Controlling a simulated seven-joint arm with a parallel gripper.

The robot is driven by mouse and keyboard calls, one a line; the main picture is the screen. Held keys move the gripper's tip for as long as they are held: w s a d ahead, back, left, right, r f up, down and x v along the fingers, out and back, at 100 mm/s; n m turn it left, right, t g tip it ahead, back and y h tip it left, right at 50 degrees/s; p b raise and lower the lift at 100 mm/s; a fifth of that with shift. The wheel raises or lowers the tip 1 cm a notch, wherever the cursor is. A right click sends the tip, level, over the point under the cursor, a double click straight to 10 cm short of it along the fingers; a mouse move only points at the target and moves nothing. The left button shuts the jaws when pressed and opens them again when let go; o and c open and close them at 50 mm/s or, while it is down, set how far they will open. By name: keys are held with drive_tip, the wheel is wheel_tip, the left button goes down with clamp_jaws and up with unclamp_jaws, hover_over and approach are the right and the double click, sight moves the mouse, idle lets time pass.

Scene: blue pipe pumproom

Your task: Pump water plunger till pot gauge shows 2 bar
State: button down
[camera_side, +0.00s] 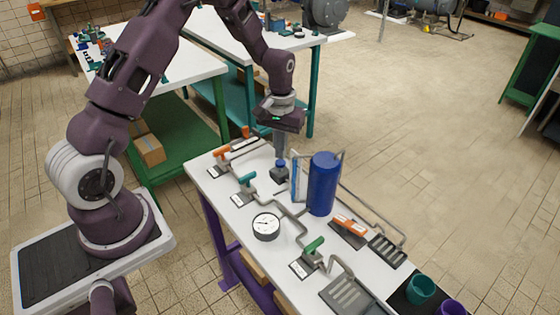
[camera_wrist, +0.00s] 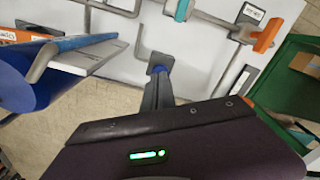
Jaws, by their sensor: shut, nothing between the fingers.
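The water plunger (camera_side: 279,172), a dark block with a blue top, stands on the white bench. My gripper (camera_side: 280,155) points down right over it, shut and empty, its tips at or just above the blue top. I cannot tell whether they touch. In the wrist view, my gripper's fingertips (camera_wrist: 159,76) are at the small dark blue plunger top (camera_wrist: 158,68), which they partly cover. The pot (camera_side: 322,185) is an upright blue cylinder to the right of the plunger. The round white gauge (camera_side: 266,226) lies nearer the camera; its reading is too small to make out.
An upright blue-and-white panel (camera_side: 294,176) stands between plunger and pot. Pipes and valves with orange (camera_side: 222,152), teal (camera_side: 247,179) and green (camera_side: 314,245) handles line the bench. An orange-handled item (camera_side: 350,225) and cups (camera_side: 420,290) are farther right.

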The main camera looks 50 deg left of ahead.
drive_tip(key=shift+f, duration=1.05)
idle(7.0)
